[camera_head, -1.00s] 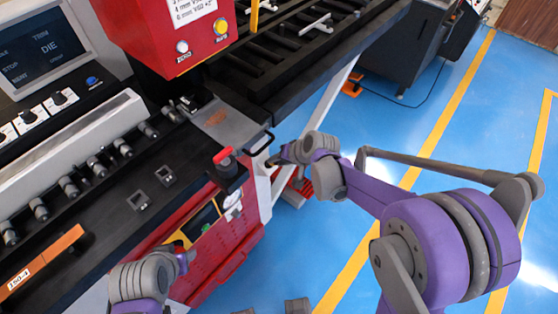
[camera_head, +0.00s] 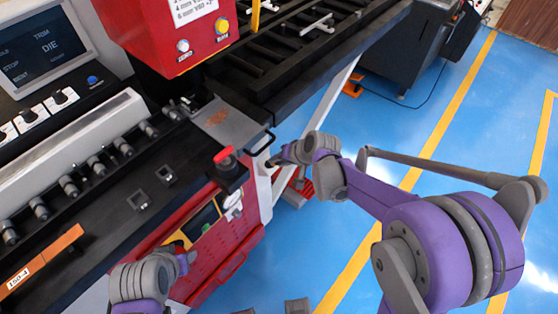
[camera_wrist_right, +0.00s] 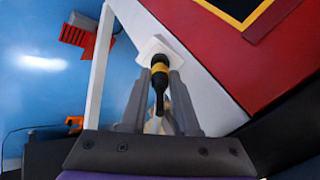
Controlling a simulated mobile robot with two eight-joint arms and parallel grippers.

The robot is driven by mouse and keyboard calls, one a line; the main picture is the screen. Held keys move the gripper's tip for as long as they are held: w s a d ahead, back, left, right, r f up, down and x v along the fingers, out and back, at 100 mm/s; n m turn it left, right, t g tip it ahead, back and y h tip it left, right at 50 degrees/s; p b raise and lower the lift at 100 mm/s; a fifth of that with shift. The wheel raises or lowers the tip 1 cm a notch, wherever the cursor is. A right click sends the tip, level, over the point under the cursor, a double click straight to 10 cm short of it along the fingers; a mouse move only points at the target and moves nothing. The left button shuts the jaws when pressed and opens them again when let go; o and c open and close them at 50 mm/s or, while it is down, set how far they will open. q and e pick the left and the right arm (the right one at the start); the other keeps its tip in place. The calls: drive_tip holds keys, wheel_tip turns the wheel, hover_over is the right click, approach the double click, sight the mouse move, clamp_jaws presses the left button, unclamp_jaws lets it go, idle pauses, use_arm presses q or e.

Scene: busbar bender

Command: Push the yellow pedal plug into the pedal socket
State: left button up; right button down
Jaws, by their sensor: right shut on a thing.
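The yellow pedal plug (camera_wrist_right: 160,70), with a black body and a cable end pointing towards the camera, sits between the fingers of my right gripper (camera_wrist_right: 161,78) in the right wrist view. My right gripper is shut on it. The plug's far end meets a pale square plate (camera_wrist_right: 150,46), which looks like the pedal socket, on the machine's white frame. The plug hides the opening, so I cannot tell how deep it sits. In the head view my right gripper (camera_head: 276,160) is beside the white leg. My left gripper (camera_head: 187,260) is by the red cabinet front; its jaws are unclear.
The red machine cabinet (camera_head: 225,250) and its black worktop fill the left. A red-topped stop button (camera_head: 224,156) and a black handle (camera_head: 262,143) are close to my right gripper. A red pedal-like object (camera_wrist_right: 76,36) is on the blue floor.

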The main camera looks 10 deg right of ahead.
drive_tip(key=shift+b+x, duration=0.85)
drive_tip(key=shift+x, duration=0.4)
idle(0.5)
drive_tip(key=c, duration=0.6)
unclamp_jaws()
drive_tip(key=shift+r, duration=0.15)
drive_tip(key=p+v, duration=0.1)
drive_tip(key=v, duration=0.9)
drive_tip(key=shift+s+d+r, duration=0.15)
drive_tip(key=shift+s+r, duration=0.05)
drive_tip(key=shift+s, duration=0.05)
